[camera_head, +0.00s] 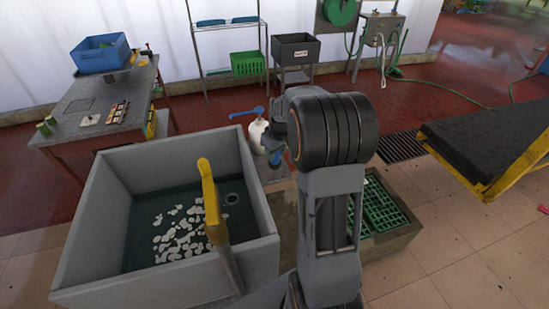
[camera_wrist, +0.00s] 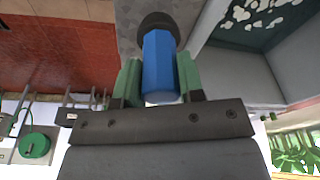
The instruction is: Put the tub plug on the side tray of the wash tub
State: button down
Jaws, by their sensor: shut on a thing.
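The tub plug has a blue grip (camera_wrist: 158,65) and a dark round end (camera_wrist: 158,24) in the wrist view. My gripper (camera_wrist: 157,82) is shut on the blue grip between its two green pads. In the head view my gripper (camera_head: 275,150) is just right of the wash tub (camera_head: 165,150), mostly hidden by my arm. A grey surface (camera_wrist: 130,22) beside the tub, possibly the side tray, lies behind the plug in the wrist view. I cannot tell whether the plug touches it.
A yellow-handled tool (camera_head: 209,190) stands in front of the tub. A workbench (camera_head: 100,105) is at the left, a green grate (camera_head: 380,205) and a black conveyor (camera_head: 495,140) at the right.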

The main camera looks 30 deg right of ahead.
jog(key=shift+w+f, duration=0.2)
jog(key=shift+f, duration=1.6)
jog(key=shift+f, duration=0.1)
jog(key=shift+f, duration=0.15)
jog(key=c, duration=0.7)
grip_release()
jog(key=shift+c, duration=0.2)
